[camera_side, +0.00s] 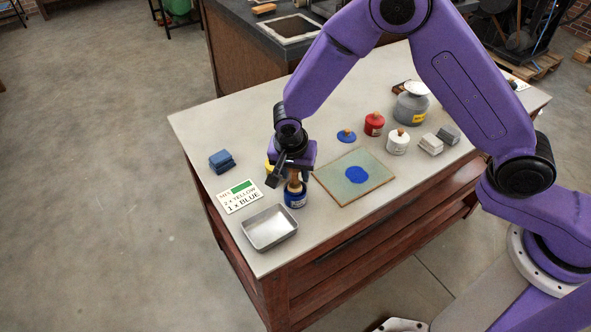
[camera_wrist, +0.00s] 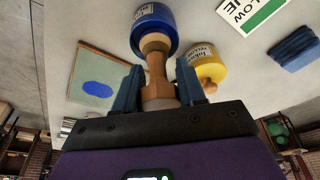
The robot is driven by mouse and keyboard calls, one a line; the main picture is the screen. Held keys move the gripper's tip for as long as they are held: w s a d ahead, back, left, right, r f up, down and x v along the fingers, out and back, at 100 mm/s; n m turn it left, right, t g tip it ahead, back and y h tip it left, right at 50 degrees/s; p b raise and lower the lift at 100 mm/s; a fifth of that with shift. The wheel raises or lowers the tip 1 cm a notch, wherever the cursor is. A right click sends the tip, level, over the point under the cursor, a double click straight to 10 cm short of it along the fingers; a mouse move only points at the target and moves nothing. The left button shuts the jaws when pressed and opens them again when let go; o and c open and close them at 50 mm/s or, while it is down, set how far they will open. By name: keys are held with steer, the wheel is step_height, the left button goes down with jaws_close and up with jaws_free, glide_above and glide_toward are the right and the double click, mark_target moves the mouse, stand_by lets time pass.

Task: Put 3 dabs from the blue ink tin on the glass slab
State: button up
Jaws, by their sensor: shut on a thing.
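The blue ink tin (camera_side: 295,198) stands on the bench, left of the glass slab (camera_side: 336,188). The slab carries one blue ink patch (camera_side: 356,174). My gripper (camera_side: 289,182) is right above the tin, shut on a wooden-handled tool (camera_wrist: 157,75) that shows between the fingers in the wrist view. The tool's far end meets the top of the blue tin (camera_wrist: 154,20) there; how deep it sits is hidden. The slab also shows in the wrist view (camera_wrist: 118,72), with its blue patch.
A yellow tin (camera_wrist: 207,68) stands close beside the blue one. A metal tray (camera_side: 270,228), a mix card (camera_side: 240,196) and blue cloths (camera_side: 221,160) lie nearby. A blue lid (camera_side: 346,135), red tin (camera_side: 374,125) and white tin (camera_side: 398,142) stand behind the slab.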

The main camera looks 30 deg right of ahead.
steer(key=shift+r, duration=3.5)
steer(key=d+f+g, duration=0.1)
steer(key=d+f, duration=0.1)
steer(key=d, duration=1.6)
steer(key=shift+y, duration=0.4)
steer(key=shift+w+a+f, duration=0.1)
steer(key=shift+f, duration=1.35)
steer(key=shift+a+f, duration=0.1)
steer(key=shift+f, duration=1.3)
steer(key=shift+f, duration=0.75)
step_height(320, 180, up, 7)
